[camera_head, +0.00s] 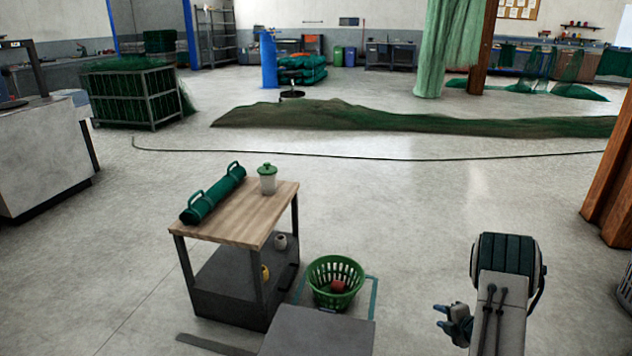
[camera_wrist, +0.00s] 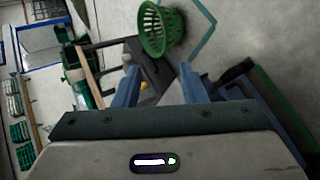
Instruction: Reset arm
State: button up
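My arm is at the lower right of the head view. My gripper (camera_head: 441,317) points left, with two blue fingers. In the wrist view my gripper (camera_wrist: 158,76) shows its fingers apart with nothing held between them. It is in free air, to the right of the green basket (camera_head: 322,271) and the wood-topped table (camera_head: 249,210). The basket, also in the wrist view (camera_wrist: 147,30), stands on the floor with a red item (camera_head: 338,286) inside.
A green roll with handles (camera_head: 213,194) and a lidded jar (camera_head: 267,180) are on the table. A white cup (camera_head: 280,241) and a yellow item (camera_head: 265,272) are on its lower shelf. A grey box top (camera_head: 318,333) lies in front. A wooden post (camera_head: 612,185) stands right. Open floor lies beyond.

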notch_tip(320, 180, up, 18)
jog(key=w+m+h+p, duration=0.2)
jog(key=m+h+p, duration=0.2)
jog(key=m+p, duration=0.15)
jog(key=s+a+r+m+g+h+p, duration=0.1)
jog(key=s+a+r+m+p, duration=0.2)
jog(key=r, duration=0.5)
jog(key=s+a+r+m+g+h+p, duration=0.1)
jog(key=s+a+r+m+p, duration=0.25)
jog(key=r, duration=0.55)
jog(key=s+a+r+m+g+p, duration=0.2)
jog(key=s+a+r, duration=0.3)
jog(key=s, duration=0.4)
jog(key=s+a+r+m+g+y+p, duration=0.1)
jog(key=s+a+r+m+g+p, duration=0.1)
jog(key=s+a+r+m+p, duration=0.3)
jog(key=s+a+r+m+g+y+p, duration=0.1)
jog(key=s+a+r, duration=0.5)
jog(key=s, duration=0.8)
notch_tip(320, 180, up, 3)
jog(key=m+g+p, duration=0.1)
jog(key=m+p, duration=0.1)
jog(key=shift+p, duration=0.3)
jog(key=shift+s+a, duration=0.1)
